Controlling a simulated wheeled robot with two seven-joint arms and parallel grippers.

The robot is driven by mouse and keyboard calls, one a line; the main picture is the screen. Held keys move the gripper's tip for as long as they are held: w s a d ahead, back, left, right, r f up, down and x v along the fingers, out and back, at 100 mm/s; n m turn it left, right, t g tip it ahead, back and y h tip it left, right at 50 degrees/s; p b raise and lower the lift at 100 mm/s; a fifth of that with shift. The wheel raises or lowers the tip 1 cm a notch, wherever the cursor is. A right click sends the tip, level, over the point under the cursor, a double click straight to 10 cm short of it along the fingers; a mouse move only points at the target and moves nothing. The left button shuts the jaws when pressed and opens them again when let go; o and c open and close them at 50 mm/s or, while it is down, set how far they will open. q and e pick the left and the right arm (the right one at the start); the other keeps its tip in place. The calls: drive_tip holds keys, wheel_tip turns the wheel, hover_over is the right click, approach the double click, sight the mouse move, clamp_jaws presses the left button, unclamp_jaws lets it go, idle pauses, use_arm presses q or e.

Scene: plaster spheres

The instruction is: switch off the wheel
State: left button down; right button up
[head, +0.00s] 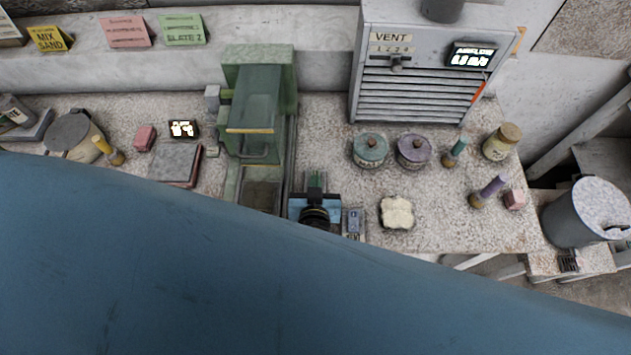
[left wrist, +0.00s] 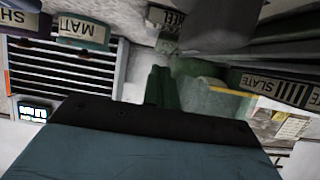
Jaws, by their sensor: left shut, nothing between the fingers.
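My left gripper (head: 316,180) is beyond my large blue arm in the head view. Its narrow green fingers are together and empty, in front of a blue palm. In the left wrist view the fingers (left wrist: 163,88) stand past the dark edge of the gripper body. A small grey-blue box (head: 353,222), perhaps a switch, lies just right of the palm, apart from the fingers. A green machine (head: 258,100) stands behind and to the left, with a small grey box (head: 212,98) on its side. I cannot tell which part is the wheel or its switch. My right gripper is out of view.
A grey vent cabinet (head: 425,90) stands at the back. My arm hides the front.

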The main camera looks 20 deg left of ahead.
use_arm(q)
drive_tip(key=r+p, duration=0.3)
drive_tip(key=shift+s+d+r, duration=0.1)
drive_tip(key=shift+s+r, duration=0.15)
drive_tip(key=shift+r, duration=0.1)
drive_tip(key=s+d, duration=0.2)
drive_tip(key=s, duration=0.7)
drive_tip(key=shift+s+d+r+b, duration=0.25)
drive_tip(key=shift+s+d+b, duration=0.1)
drive_tip(key=shift+d, duration=0.05)
